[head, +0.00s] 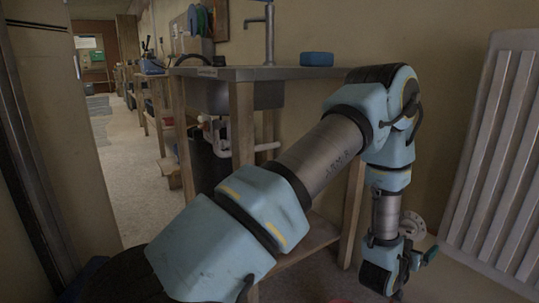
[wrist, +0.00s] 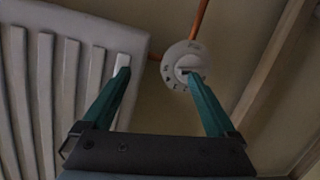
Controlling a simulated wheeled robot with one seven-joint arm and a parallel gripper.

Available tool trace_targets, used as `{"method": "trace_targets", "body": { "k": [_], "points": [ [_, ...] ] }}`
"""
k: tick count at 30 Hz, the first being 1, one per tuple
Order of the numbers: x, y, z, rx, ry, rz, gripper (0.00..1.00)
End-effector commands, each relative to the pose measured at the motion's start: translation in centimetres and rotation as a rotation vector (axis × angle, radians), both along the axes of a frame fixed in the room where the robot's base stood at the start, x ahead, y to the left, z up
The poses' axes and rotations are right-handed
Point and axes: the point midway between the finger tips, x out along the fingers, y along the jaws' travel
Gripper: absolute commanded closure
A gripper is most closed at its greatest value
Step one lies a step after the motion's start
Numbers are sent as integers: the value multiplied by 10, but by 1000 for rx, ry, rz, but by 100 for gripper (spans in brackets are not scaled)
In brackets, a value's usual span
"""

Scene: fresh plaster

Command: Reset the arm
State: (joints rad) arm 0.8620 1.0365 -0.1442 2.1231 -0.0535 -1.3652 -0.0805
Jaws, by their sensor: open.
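My arm reaches from the bottom of the head view up to a bend at the upper right, then hangs down to my gripper. In the wrist view my gripper (wrist: 157,75) has its two green fingers well apart, with nothing held between them. The right fingertip overlaps the lower part of a white round dial (wrist: 184,62) in the picture; I cannot tell whether they touch. The dial also shows in the head view (head: 412,225), just behind my wrist. The ends of the fingers are partly hidden in the head view.
A white radiator (head: 497,150) stands at the right, close to my gripper. A sink counter (head: 260,73) on wooden legs stands behind my arm, with a blue sponge-like block (head: 316,59) and a tap (head: 269,35). A corridor floor (head: 135,175) is open at left.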

Motion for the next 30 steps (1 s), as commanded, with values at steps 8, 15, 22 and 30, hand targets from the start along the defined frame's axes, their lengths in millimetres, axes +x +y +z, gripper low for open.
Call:
{"method": "trace_targets", "body": {
  "k": [8,15,22,30],
  "points": [
    [72,89,34,216,135,127,7],
    [94,245,71,467,390,302,7],
    [45,378,101,627,671,441,7],
    [-31,461,126,702,925,532,7]
  ]
}}
